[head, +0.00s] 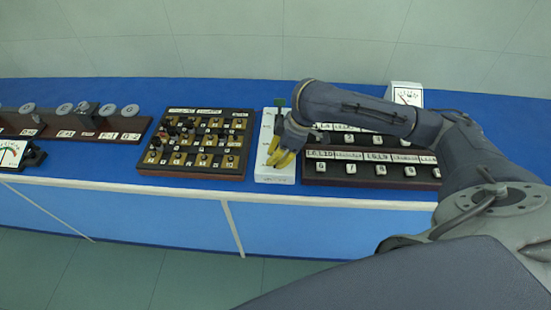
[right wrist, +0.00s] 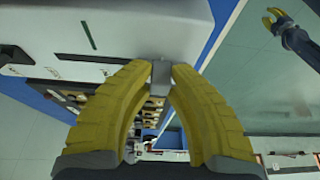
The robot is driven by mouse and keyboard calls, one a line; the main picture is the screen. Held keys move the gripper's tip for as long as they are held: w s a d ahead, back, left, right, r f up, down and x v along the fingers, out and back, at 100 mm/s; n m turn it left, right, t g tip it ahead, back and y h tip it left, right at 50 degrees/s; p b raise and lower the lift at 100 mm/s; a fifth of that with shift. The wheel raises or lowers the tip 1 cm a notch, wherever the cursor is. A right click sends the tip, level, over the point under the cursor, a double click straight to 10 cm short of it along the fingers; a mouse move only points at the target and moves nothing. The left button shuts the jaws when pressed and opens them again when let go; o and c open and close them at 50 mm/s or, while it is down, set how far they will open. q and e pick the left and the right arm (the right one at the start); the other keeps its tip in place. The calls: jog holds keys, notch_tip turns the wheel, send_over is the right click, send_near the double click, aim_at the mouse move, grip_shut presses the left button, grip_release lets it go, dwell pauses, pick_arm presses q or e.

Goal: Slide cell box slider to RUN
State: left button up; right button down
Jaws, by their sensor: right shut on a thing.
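The white cell box (head: 263,134) stands on the blue bench in the middle of the head view, and its pale face fills the upper left of the right wrist view (right wrist: 110,25). My right gripper (head: 274,155) is over the front part of the box. In the right wrist view its yellow fingers (right wrist: 160,80) are shut on the small grey slider knob (right wrist: 159,76). The box's lettering is too small to read, so the slider's setting cannot be told. My left gripper (right wrist: 271,18) shows far off at upper right in the right wrist view, its fingers apart and empty.
A dark board with several knobs (head: 195,165) lies left of the box. A stepped rack with white labels (head: 370,182) lies right of it, partly behind my right arm. A dial meter (head: 407,96) stands behind. The bench's front edge is close to the box.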

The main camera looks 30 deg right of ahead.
jog(key=w+d, duration=0.1)
jog(key=w, duration=0.1)
jog(key=w+d, duration=0.1)
jog(key=w, duration=0.1)
jog(key=w+d, duration=0.1)
jog(key=w, duration=0.1)
jog(key=shift+w+d, duration=0.15)
jog(key=shift+d, duration=0.2)
jog(key=c, duration=1.3)
grip_release()
jog(key=v, duration=1.2)
